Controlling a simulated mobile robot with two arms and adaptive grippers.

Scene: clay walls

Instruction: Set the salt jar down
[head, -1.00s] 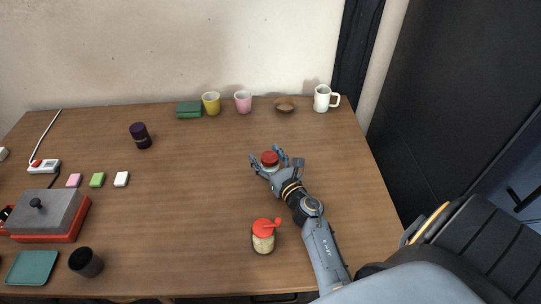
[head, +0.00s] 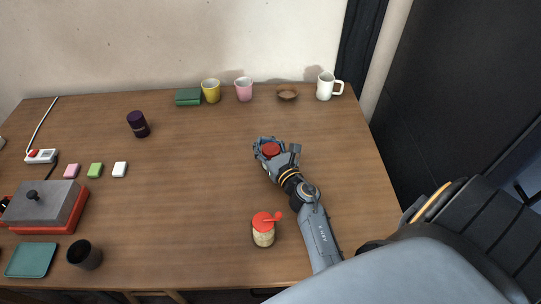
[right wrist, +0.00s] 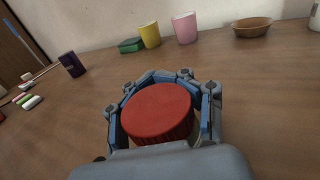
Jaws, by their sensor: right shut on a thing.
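The salt jar (head: 271,149) has a red lid and sits at the right middle of the table. Its lid (right wrist: 157,112) fills the centre of the right wrist view. My right gripper (head: 266,147) is shut on the jar, its fingers around the body just below the lid. The jar's base is mostly hidden by the fingers, so I cannot tell whether it touches the table. The left gripper is not in view.
A second red-lidded jar (head: 263,233) stands nearer, beside my right forearm. Yellow (head: 211,91), pink (head: 244,89) and white (head: 325,87) mugs and a brown bowl (head: 288,93) line the back. The table (head: 190,200) left of the gripper is clear.

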